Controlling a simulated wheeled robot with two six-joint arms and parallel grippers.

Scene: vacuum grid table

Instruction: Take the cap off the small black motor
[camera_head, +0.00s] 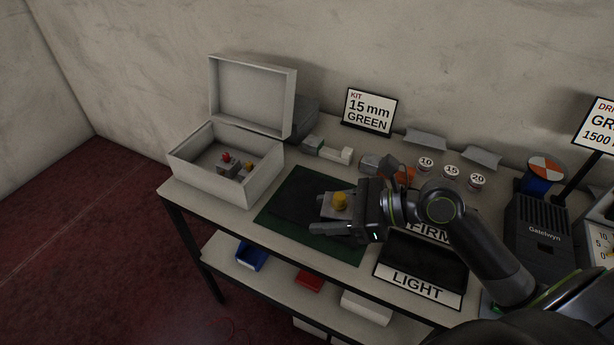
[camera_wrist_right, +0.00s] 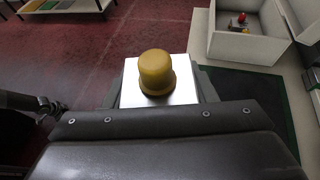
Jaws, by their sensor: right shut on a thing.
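My right gripper (camera_head: 338,223) is above the green mat and shut on a pale metal block with a yellow domed knob (camera_head: 340,201). The knob (camera_wrist_right: 156,74) points upward between the fingers in the right wrist view, with the block (camera_wrist_right: 131,92) under it. I cannot make out a small black motor for certain. A dark grey piece (camera_head: 372,163) and an orange piece (camera_head: 405,176) are close together behind the gripper, partly hidden by it. A dark arm part (camera_wrist_right: 30,104) shows at the left edge of the wrist view; its jaw state is unclear.
An open white box (camera_head: 247,195) on the left holds red- and yellow-topped pieces. The green mat (camera_head: 275,218) has a black area on it. A kit sign (camera_head: 369,112), labelled jars (camera_head: 451,174) and a black Gatelwyn device (camera_head: 541,232) are behind and right. A dark LIGHT tray (camera_head: 425,262) is in front.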

